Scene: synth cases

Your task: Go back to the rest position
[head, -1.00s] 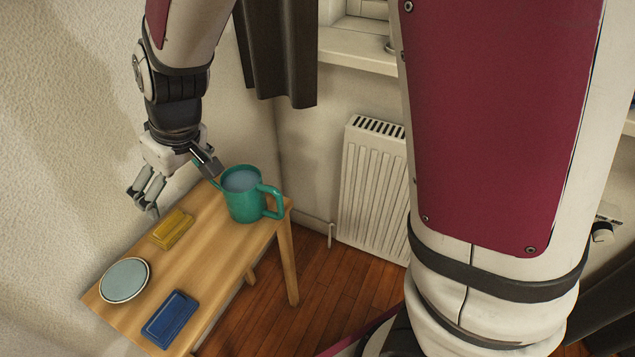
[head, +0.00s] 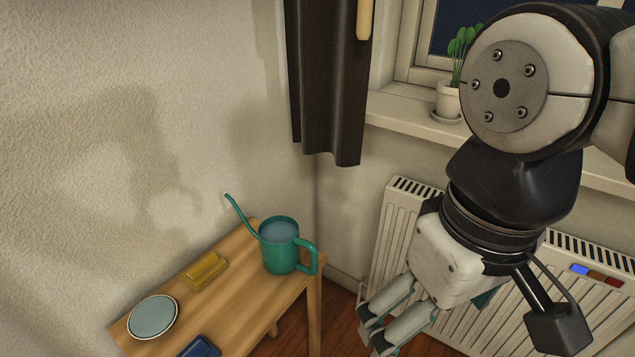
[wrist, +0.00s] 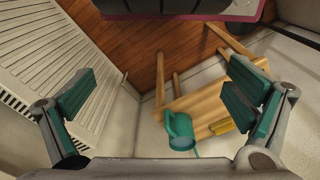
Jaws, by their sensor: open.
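My gripper (head: 380,332) is open and empty in the head view, low in front of the radiator and to the right of the table. In the wrist view its two teal-padded fingers (wrist: 160,108) are spread wide with nothing between them but a far view of floor and table. The green watering can (head: 280,246) stands upright on the wooden table (head: 240,297), apart from my gripper, with its spout toward the wall. It also shows in the wrist view (wrist: 180,130).
A yellow block-like item (head: 206,270), a round pale-topped dish (head: 153,317) and a blue item (head: 200,347) lie on the table. A white radiator (head: 402,222) is behind my arm. A potted plant (head: 449,98) stands on the windowsill (head: 395,112). A dark curtain (head: 325,90) hangs beside the window.

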